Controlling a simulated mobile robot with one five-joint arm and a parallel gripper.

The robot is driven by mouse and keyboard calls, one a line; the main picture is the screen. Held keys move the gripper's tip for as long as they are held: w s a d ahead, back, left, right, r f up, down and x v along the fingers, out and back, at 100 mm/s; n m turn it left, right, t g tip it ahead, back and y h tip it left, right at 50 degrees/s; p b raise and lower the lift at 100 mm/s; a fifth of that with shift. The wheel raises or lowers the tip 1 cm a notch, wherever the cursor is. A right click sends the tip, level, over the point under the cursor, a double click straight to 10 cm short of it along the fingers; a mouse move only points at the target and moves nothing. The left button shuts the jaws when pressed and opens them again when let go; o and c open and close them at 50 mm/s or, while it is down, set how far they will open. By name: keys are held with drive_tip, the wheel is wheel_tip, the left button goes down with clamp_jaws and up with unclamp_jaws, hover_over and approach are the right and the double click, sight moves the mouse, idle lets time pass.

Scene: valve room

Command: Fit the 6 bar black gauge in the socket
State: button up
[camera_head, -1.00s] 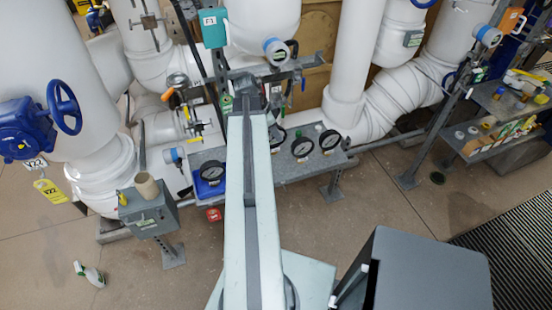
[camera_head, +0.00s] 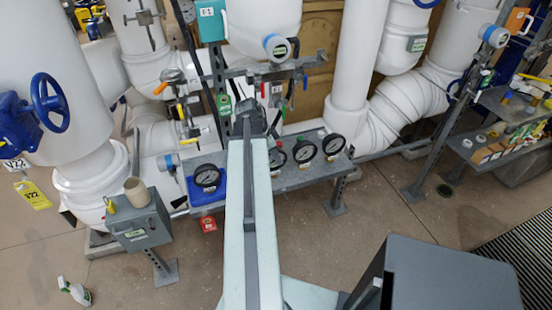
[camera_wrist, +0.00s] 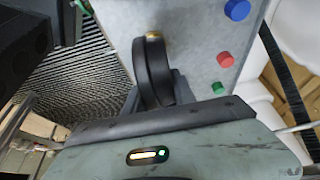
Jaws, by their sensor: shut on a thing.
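My gripper (camera_head: 249,112) is at the far end of my arm, above the back of the grey bench and in front of the pipework; my arm hides much of it. In the wrist view a black round gauge (camera_wrist: 151,72), seen edge-on, is held in my gripper, with a brass stem (camera_wrist: 153,36) pointing to the top of the picture. Its dial faces away, so I cannot read its range. The socket cannot be made out in either view.
The grey bench (camera_head: 290,180) carries a gauge on a blue base (camera_head: 207,178) and dark gauges (camera_head: 304,151) (camera_head: 334,143) on the right. Blue, red (camera_wrist: 225,60) and green caps lie on a grey surface. Valves and thin pipes crowd behind; floor in front is open.

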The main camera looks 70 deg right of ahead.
drive_tip(key=shift+f, duration=0.25)
drive_tip(key=o, duration=1.1)
drive_tip(key=shift+r, duration=0.1)
drive_tip(key=p+v, duration=0.3)
drive_tip(key=v, duration=0.1)
drive_tip(key=p+v, duration=0.4)
drive_tip(key=shift+w+d, duration=0.15)
drive_tip(key=shift+w, duration=0.1)
